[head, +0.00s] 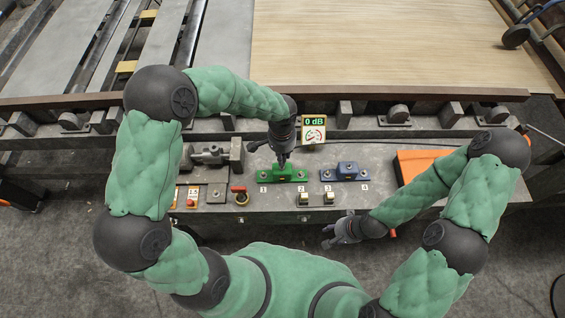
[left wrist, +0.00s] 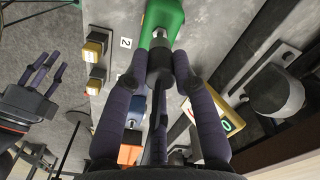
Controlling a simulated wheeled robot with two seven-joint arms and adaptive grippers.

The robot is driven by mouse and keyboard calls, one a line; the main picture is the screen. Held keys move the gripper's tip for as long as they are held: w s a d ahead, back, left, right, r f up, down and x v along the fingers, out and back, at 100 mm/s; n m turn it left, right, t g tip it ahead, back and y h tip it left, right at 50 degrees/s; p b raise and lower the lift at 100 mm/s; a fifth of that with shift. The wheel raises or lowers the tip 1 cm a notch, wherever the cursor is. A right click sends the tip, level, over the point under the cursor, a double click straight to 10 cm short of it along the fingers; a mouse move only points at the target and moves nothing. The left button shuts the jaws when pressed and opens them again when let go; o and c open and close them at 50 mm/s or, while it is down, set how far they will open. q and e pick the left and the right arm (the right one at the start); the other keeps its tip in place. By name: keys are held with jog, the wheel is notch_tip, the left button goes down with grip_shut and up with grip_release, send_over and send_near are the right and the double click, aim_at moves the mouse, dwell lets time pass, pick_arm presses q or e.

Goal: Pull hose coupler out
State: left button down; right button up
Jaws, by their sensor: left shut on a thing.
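My left gripper (head: 283,163) points down over the green block (head: 284,174) on the grey bench, beside the number 1. In the left wrist view the fingers of my left gripper (left wrist: 158,62) are closed around the hose coupler (left wrist: 159,72), a dark cylinder. A short metal piece shows between the coupler and the green block (left wrist: 163,14); I cannot tell whether they are still joined. In the head view the gripper hides the coupler. My right gripper (head: 328,237) is open and empty in front of the bench; it also shows in the left wrist view (left wrist: 50,65).
A blue block (head: 346,171) is to the right, with small switches (head: 303,198) in front. A red button (head: 239,194) and a metal clamp (head: 210,155) are left. An orange box (head: 420,163) is at the right.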

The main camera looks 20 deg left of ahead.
pick_arm(q)
jog(key=shift+r+p, duration=1.4)
jog(key=shift+r, duration=0.65)
jog(key=shift+f, duration=0.1)
